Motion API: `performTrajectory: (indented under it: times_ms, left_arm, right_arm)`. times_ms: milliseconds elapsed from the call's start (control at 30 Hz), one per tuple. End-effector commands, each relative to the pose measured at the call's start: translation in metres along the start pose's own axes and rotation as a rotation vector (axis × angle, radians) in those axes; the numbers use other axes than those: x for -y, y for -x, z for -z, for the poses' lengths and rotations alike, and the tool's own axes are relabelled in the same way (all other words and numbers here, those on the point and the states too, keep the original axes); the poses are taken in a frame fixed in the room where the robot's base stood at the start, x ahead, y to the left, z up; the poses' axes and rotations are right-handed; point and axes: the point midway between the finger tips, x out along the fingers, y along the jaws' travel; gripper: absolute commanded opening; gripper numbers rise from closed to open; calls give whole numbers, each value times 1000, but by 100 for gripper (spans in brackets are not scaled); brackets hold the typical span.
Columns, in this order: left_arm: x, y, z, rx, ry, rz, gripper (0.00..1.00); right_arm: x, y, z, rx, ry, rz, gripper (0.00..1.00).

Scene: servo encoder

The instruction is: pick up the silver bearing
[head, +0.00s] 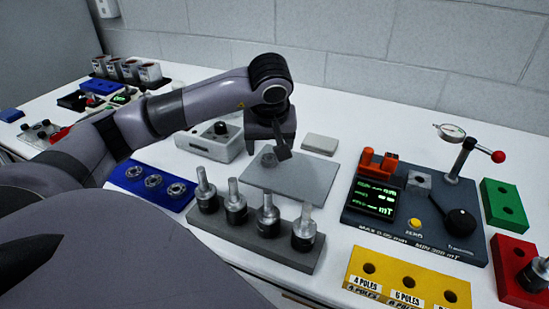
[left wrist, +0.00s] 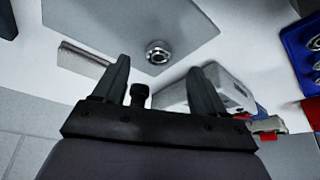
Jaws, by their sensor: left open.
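A silver bearing (left wrist: 158,52) with a dark centre lies on a grey plate (left wrist: 95,15) in the left wrist view, near the plate's edge. In the head view the bearing (head: 268,158) shows small on the plate (head: 295,185), just below my left gripper (head: 277,148). In the left wrist view my left gripper (left wrist: 161,72) is open and empty, its two fingers apart, with the bearing beyond the gap between the tips. Several similar bearings (head: 153,181) sit in a blue holder (head: 128,184) at the left. My right gripper is not in view.
A grey block with several upright motor shafts (head: 268,215) stands in front of the plate. A light box with a black knob (head: 212,142) is behind left. A small grey slab (head: 320,144) lies behind right. A tester with dial gauge (head: 415,215) and a yellow block (head: 405,280) are at right.

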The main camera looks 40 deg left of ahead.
Motion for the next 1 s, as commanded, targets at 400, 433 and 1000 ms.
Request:
performTrajectory:
  times_ms: [400, 433, 1000]
  left_arm:
    - [-1, -52, 5, 1, -1, -1, 72]
    - [-1, -53, 5, 1, -1, -1, 72]
    - [-1, -54, 5, -1, -1, -2, 10]
  right_arm:
    - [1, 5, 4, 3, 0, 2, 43]
    - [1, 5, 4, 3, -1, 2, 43]
    - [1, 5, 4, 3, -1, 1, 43]
